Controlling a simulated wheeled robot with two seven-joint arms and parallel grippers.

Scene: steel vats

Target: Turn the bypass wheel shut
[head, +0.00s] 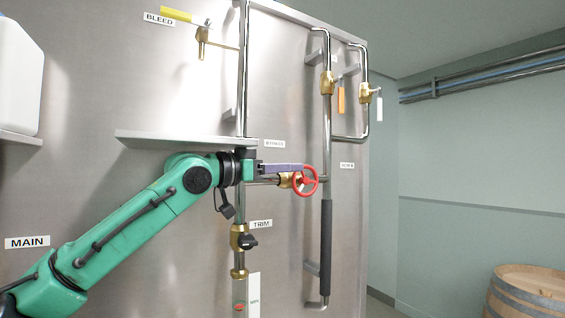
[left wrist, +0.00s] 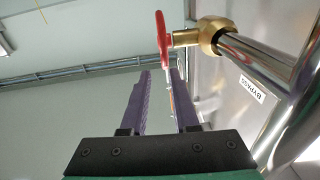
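The red bypass wheel (head: 313,183) sits on a brass valve (head: 285,180) on a thin steel pipe, below a small label that reads BYPASS in the left wrist view. My left gripper (head: 302,168) reaches in from the left, its purple fingers at the upper rim of the wheel. In the left wrist view the fingers (left wrist: 163,75) are apart, and the wheel (left wrist: 162,40) shows nearly edge-on at their tips, in line with the gap. I cannot tell whether they touch it. My right gripper is not in view.
A steel shelf (head: 185,141) juts out just above my left arm. A vertical pipe with a dark sleeve (head: 326,235) stands right of the wheel. The TRIM valve (head: 240,238) is below. Orange (head: 341,100) and white (head: 379,108) levers hang above right. A barrel (head: 528,292) stands lower right.

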